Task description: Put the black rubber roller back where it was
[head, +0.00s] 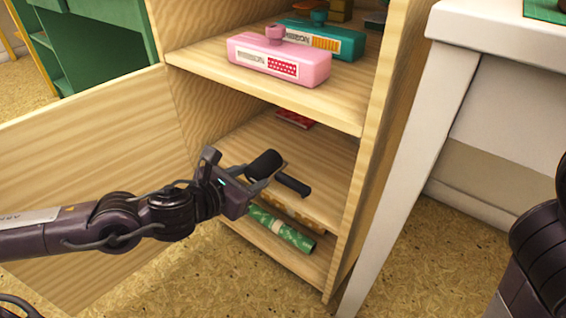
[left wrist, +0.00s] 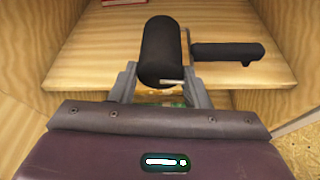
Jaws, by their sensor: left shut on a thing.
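The black rubber roller (head: 265,164) is a short dark cylinder at the mouth of the cabinet's lower compartment. In the left wrist view the roller (left wrist: 160,50) stands between the two grey fingers of my left gripper (head: 238,172), which is shut on it. A black handle-like bar (head: 292,184) lies just right of it, and the bar also shows in the left wrist view (left wrist: 228,52); I cannot tell whether it is joined to the roller. My right gripper is out of view.
The lower shelf (head: 318,208) has a red item (head: 295,118) at the back and free wood around it. A green patterned roll (head: 281,228) lies below. Pink (head: 278,62) and teal (head: 345,43) inkpads stand above. The cabinet's right wall (head: 375,130) and open door (head: 95,140) flank the arm.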

